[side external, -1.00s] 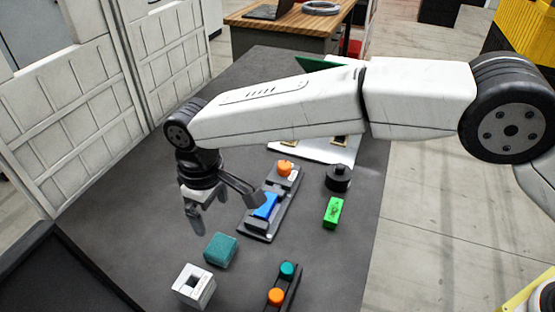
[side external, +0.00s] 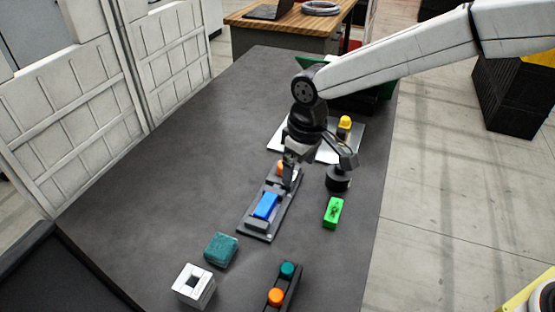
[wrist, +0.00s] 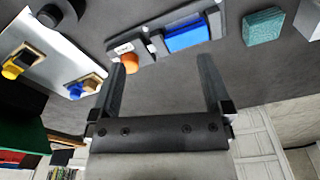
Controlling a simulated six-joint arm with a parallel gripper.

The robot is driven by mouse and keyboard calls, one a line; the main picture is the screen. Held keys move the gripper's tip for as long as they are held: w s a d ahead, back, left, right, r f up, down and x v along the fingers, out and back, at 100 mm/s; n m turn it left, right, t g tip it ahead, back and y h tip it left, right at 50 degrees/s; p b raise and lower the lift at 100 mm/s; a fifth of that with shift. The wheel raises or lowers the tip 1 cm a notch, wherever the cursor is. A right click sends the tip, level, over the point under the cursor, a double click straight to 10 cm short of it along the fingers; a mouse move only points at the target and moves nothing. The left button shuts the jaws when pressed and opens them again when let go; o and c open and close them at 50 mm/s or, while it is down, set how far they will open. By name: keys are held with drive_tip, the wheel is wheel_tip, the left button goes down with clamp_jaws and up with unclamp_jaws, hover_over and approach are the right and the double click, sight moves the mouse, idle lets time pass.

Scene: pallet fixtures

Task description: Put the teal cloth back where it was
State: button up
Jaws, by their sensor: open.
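The teal cloth (side external: 221,250), a folded block-like pad, lies flat on the dark table at the front left. It also shows at the top right of the wrist view (wrist: 262,27). My gripper (side external: 290,178) is well behind and to the right of it, over the far end of the grey fixture (side external: 258,235), near its orange knob (side external: 280,168). In the wrist view my gripper's fingers (wrist: 162,65) are spread, with only bare table between them. In the side view the gripper partly hides the orange knob.
A blue block (side external: 265,206) sits in the fixture. A white holed cube (side external: 194,286) stands in front of the cloth. A dark strip with teal and orange buttons (side external: 283,290), a green block (side external: 333,212) and a black cylinder (side external: 338,180) lie to the right. The table's left side is clear.

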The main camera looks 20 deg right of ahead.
drive_tip(key=s+d+f+m+t, duration=0.1)
drive_tip(key=s+d+m, duration=0.1)
drive_tip(key=s+d, duration=0.6)
drive_tip(key=s+d+f+m, duration=0.1)
drive_tip(key=s+d+m, duration=0.2)
drive_tip(key=s+d, duration=0.5)
drive_tip(key=d, duration=0.8)
drive_tip(key=shift+s+f+m+t, duration=0.2)
drive_tip(key=shift+f+m+t, duration=0.1)
drive_tip(key=shift+f+t, duration=0.1)
